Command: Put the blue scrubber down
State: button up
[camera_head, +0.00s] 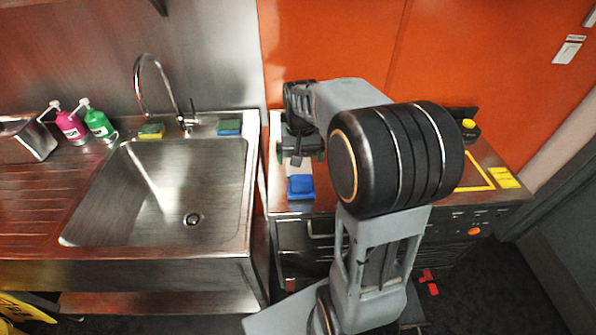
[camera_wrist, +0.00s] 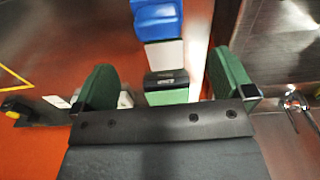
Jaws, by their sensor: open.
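My gripper (camera_head: 303,148) hangs low over the narrow counter right of the sink. In the wrist view its green-padded fingers (camera_wrist: 165,82) stand wide apart. A blue block (camera_head: 300,187), which may be the blue scrubber, lies on the counter near its front edge, in front of the gripper and apart from it. It also shows at the top of the wrist view (camera_wrist: 158,20), beyond the fingertips. A blue scrubber-like pad (camera_head: 229,127) lies on the sink's back rim. I cannot tell which one is meant.
A white block (camera_wrist: 165,55) and a black-and-green block (camera_wrist: 167,88) line up with the blue block, the latter between the fingers. The sink (camera_head: 190,185) is empty. A yellow-green sponge (camera_head: 151,131) lies behind it. A gap separates the counters.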

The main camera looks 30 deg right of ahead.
jog(key=s+a+r+n+t, duration=0.3)
jog(key=s+a, duration=0.5)
jog(key=s, duration=0.5)
jog(key=shift+s+r+n+t, duration=0.2)
jog(key=shift+s+n+t, duration=0.1)
jog(key=shift+n+t, duration=0.25)
jog(key=shift+a, duration=0.1)
